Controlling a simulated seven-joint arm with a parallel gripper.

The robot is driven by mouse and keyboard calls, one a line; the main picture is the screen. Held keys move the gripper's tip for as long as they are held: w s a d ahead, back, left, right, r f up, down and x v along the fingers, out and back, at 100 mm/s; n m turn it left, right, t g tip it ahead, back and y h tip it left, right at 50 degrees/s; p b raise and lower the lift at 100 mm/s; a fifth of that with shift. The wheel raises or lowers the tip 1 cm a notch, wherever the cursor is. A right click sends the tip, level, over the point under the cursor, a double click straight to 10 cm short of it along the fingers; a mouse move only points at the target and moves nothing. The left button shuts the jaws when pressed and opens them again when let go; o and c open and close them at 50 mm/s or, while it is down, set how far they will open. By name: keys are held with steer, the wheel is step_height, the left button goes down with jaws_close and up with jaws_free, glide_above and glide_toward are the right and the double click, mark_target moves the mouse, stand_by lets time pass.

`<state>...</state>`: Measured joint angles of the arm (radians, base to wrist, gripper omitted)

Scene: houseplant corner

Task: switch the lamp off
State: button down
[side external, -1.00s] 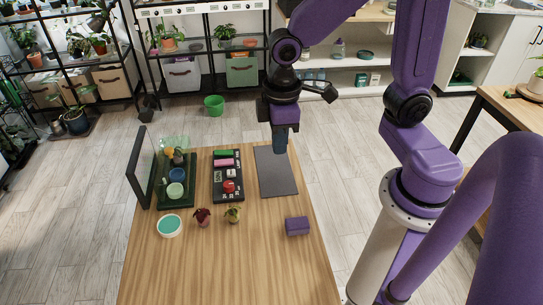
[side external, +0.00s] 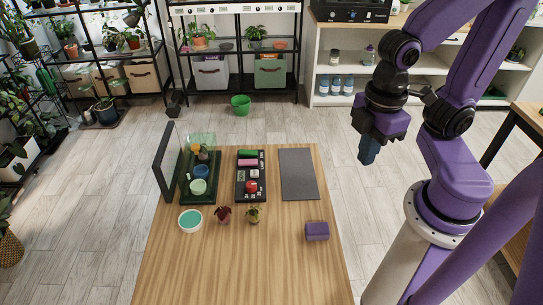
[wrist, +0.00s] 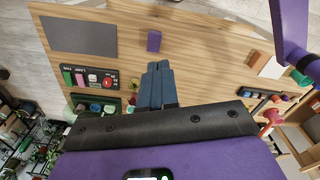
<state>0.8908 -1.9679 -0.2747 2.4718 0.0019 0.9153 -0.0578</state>
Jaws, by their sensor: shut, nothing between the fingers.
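A black control panel (side external: 240,190) lies on the wooden table, with a green piece (side external: 247,153), a pink piece (side external: 248,162), small white pieces and a red button (side external: 251,187). The panel also shows in the wrist view (wrist: 92,88), left of my fingers. A dark shape like a lamp head (side external: 131,17) is on the back-left shelf; I cannot tell whether it is lit. My gripper (side external: 367,160) is shut and empty, raised in the air to the right of the panel and grey mat. Its blue fingers show together in the wrist view (wrist: 158,67).
A grey mat (side external: 299,174) lies right of the panel, and a purple block (side external: 317,231) nearer the front. A dark green tray (side external: 211,198) with cups and an upright dark-framed pane (side external: 166,165) stand left. Two small plants and a white-rimmed bowl (side external: 190,220) sit in front.

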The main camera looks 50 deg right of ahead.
steer(key=w+a+n, duration=0.3)
steer(key=w+a, duration=0.1)
steer(key=w, duration=0.4)
steer(key=n, duration=1.1)
glide_above(242, 162)
step_height(242, 162, down, 9)
step_height(242, 162, down, 14)
